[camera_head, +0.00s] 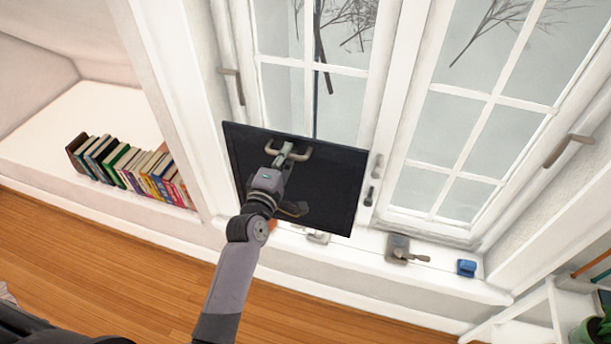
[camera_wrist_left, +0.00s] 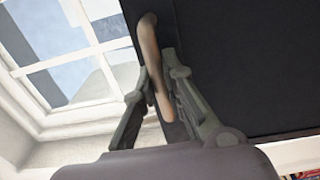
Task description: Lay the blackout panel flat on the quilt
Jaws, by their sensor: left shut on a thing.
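The blackout panel (camera_head: 325,185) is a dark, flat, nearly square board. It is upright and slightly tilted in front of the left window in the head view. It also fills the right of the left wrist view (camera_wrist_left: 240,65). My left gripper (camera_head: 283,154) is shut on the panel's tan handle (camera_head: 298,150), near its upper edge. In the left wrist view the fingers (camera_wrist_left: 160,95) close around this handle (camera_wrist_left: 150,60). Whether the panel touches the window frame I cannot tell. The quilt is not clearly in view, and my right gripper is not in view.
Books (camera_head: 130,168) stand in a row on a white ledge at left. The window sill holds a grey latch-like piece (camera_head: 398,248) and a small blue object (camera_head: 466,267). A potted plant (camera_head: 590,330) is at lower right. The wooden floor (camera_head: 120,265) below is mostly clear.

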